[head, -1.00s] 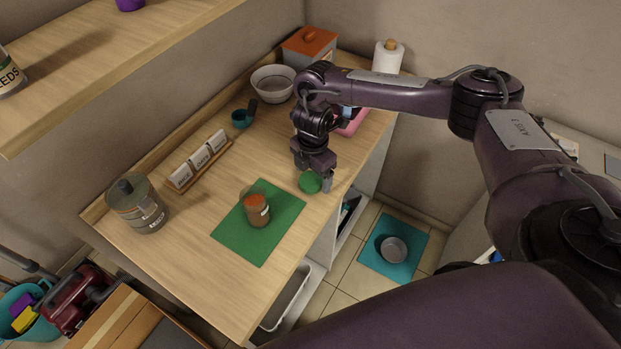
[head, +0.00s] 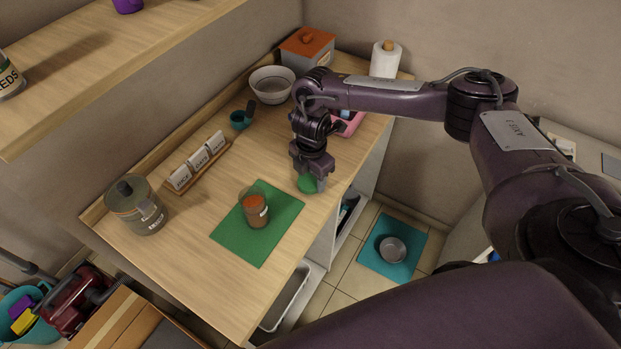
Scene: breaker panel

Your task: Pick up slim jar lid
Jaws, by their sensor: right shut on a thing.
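The slim jar lid (head: 307,184) is a small round green disc on the wooden counter, right of the green mat. My right gripper (head: 311,178) points down over it and is shut on it; the fingers partly hide the lid. I cannot tell whether the lid is clear of the counter. A slim clear jar (head: 257,212) with reddish-brown contents stands open and upright on the green mat (head: 240,240). My left gripper is not in view.
A large lidded jar (head: 137,208), a rack of white labelled cards (head: 198,163), a teal scoop (head: 240,120), a bowl (head: 271,85) and an orange-lidded box (head: 307,50) stand on the counter. The counter's front edge drops to the floor, where a bowl (head: 393,250) sits on a teal mat.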

